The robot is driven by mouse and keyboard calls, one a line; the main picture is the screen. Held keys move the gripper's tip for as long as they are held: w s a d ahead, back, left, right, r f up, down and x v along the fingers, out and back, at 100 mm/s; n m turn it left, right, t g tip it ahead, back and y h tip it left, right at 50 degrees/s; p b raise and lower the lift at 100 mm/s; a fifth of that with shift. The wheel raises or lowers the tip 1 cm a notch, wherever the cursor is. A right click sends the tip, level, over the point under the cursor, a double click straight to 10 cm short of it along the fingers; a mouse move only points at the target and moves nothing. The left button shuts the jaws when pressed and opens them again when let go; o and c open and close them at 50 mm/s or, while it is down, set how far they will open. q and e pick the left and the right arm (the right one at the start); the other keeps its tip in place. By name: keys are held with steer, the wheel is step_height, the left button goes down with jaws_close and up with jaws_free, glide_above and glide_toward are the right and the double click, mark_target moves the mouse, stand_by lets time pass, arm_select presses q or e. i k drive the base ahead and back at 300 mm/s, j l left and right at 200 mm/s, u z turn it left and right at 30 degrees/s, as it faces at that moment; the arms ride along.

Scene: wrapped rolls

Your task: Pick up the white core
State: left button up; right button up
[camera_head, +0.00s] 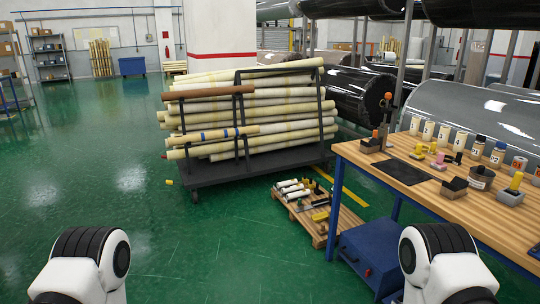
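Several long cream-white tubes (262,96) lie stacked on a dark wheeled cart (262,168) in the middle of the view. One brown tube (208,93) lies among them near the top left, and one tube with blue bands (212,134) lies lower. Small white cylinders (293,188) lie on a low wooden pallet (318,236) to the right of the cart. I cannot tell which of these is the white core. Only white and black links of my two arms show at the bottom left and bottom right. Neither gripper is in view.
A wooden workbench (440,205) with bottles, small blocks and a black mat (403,171) stands at the right, with a blue box (371,259) beneath it. The green floor (90,150) at left is clear.

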mark_target(294, 188)
steer(key=i, duration=3.6)
steer(key=i+z, duration=0.2)
steer(key=i, duration=0.25)
steer(key=i+j+z, duration=0.15)
steer(key=i, duration=0.3)
steer(key=i+j+z, duration=0.2)
steer(key=i, duration=0.25)
steer(key=i+j+z, duration=0.2)
steer(key=i, duration=0.2)
